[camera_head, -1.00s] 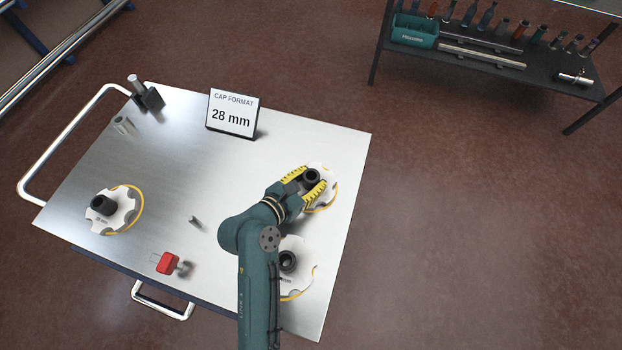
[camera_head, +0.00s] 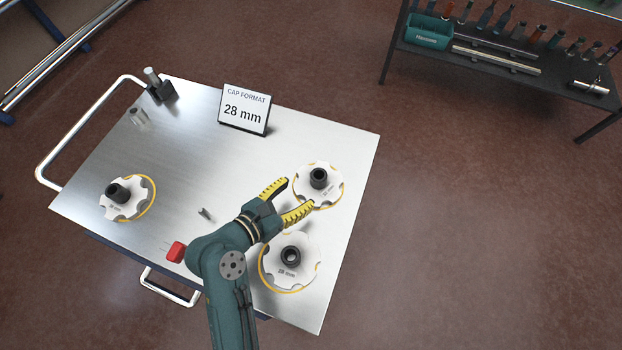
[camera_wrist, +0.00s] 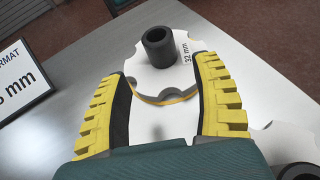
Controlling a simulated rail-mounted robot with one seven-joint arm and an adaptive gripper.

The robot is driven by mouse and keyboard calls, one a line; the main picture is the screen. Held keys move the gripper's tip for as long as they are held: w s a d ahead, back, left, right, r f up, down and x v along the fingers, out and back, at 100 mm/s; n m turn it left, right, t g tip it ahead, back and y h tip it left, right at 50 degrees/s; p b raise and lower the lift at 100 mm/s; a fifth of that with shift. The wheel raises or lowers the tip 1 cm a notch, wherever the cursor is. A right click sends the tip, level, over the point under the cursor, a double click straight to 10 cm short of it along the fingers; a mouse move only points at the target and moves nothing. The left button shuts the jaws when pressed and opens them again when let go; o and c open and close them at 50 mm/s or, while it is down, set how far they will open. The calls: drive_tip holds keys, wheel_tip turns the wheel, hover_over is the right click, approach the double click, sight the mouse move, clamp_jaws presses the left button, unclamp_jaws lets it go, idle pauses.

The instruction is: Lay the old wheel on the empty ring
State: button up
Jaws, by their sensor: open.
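A white notched wheel marked 32 mm, with a dark hub (camera_head: 319,177), lies at the table's right over a yellow ring (camera_head: 300,202), which shows only as a thin edge. It also shows in the wrist view (camera_wrist: 172,75). My gripper (camera_head: 296,194) is open and empty, its yellow-padded fingers apart on the wheel's near-left side, clear of the hub. A wheel marked 28 mm (camera_head: 303,274) lies nearer the front, with a yellow arc at its lower left. A third wheel (camera_head: 117,207) lies at the left, with a yellow arc at its right. Each ring seen has a wheel over it.
A sign reading 28 mm (camera_head: 245,109) stands at the table's back edge. A dark block with a pin (camera_head: 160,90), a small clear cylinder (camera_head: 138,117), a small metal part (camera_head: 206,214) and a red block (camera_head: 176,251) are on the table. The table's middle is clear.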

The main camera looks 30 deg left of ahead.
drive_tip(key=v, duration=0.3)
drive_tip(key=shift+s, duration=0.1)
drive_tip(key=shift+r, duration=0.1)
